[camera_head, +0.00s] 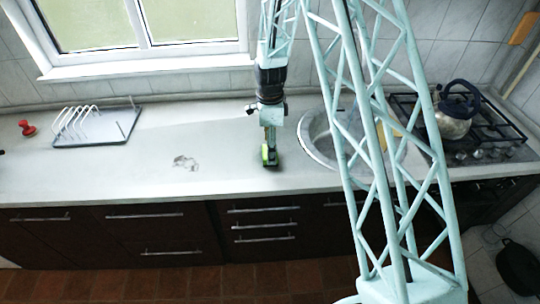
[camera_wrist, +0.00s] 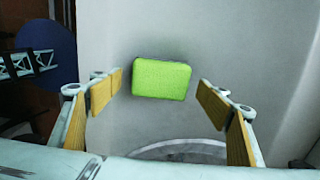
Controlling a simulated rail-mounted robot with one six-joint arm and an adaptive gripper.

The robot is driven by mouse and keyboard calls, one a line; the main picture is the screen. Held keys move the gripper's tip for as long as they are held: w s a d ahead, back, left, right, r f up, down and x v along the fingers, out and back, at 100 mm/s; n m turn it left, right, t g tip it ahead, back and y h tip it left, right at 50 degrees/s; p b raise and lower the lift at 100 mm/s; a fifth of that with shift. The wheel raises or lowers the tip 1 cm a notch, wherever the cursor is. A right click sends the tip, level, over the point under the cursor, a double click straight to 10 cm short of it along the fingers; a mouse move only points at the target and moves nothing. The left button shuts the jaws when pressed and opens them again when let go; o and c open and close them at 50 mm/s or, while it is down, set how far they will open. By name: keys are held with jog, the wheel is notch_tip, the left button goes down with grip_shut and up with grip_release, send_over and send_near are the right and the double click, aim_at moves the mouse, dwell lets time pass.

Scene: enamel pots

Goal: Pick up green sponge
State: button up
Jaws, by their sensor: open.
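The green sponge (camera_wrist: 161,79) lies on the pale countertop, between the open fingers of my gripper (camera_wrist: 160,92) in the wrist view. A gap shows on both sides, and neither finger pad touches it. In the head view my gripper (camera_head: 270,150) points down at the counter left of the sink. The sponge (camera_head: 265,153) shows there as a small green patch, partly hidden by the gripper. Its dark side faces the camera in part.
The round sink (camera_head: 318,150) is right of the gripper. A dish rack (camera_head: 97,125) and a red object (camera_head: 27,128) stand at the left. A kettle (camera_head: 455,118) sits on the gas stove (camera_head: 490,135) at the right. The counter (camera_head: 130,175) left of the gripper is mostly clear.

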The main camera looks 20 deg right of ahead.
jog(key=shift+f, duration=1.55)
jog(key=c, duration=0.8)
